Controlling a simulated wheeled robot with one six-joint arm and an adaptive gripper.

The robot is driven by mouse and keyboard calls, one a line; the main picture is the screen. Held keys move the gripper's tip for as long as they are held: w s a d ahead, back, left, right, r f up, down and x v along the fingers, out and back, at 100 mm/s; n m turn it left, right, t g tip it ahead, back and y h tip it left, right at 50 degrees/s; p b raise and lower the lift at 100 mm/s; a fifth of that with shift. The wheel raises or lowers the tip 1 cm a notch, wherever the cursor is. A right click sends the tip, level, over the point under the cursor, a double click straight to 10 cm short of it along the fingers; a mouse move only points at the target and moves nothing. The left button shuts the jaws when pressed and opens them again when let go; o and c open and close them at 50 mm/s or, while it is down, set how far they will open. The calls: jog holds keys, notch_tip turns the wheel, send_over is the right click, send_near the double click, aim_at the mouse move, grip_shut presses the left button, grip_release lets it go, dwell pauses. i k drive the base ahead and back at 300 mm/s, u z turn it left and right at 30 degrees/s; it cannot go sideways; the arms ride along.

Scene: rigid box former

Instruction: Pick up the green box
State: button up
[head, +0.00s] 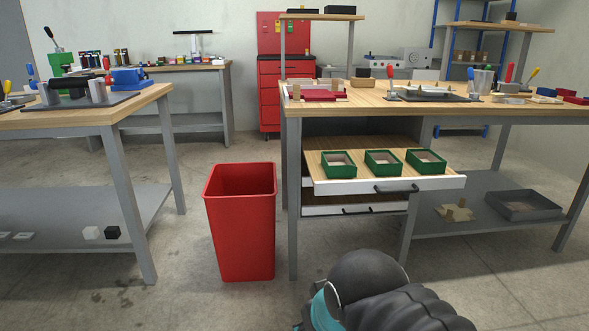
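Three open green boxes sit in a row on the pulled-out top drawer (453,183) of the workbench at centre right: a left green box (341,174), a middle green box (384,172) and a right green box (429,169). They look alike, and each has a pale inside. They stand upright with small gaps between them. Black and teal parts of my own arm show at the bottom centre, below and in front of the drawer. My gripper is not in view, so I cannot tell its state or what it holds.
The drawer has a dark handle (402,188) at its front. A tall red bin (240,235) stands on the floor left of the drawer. The bench top (365,100) overhangs behind the boxes. A left workbench (60,118) stands apart. The floor between has free room.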

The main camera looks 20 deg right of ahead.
aim_at(335, 164)
jog(key=u, duration=0.35)
jog(key=i, duration=0.95)
jog(key=z, duration=1.15)
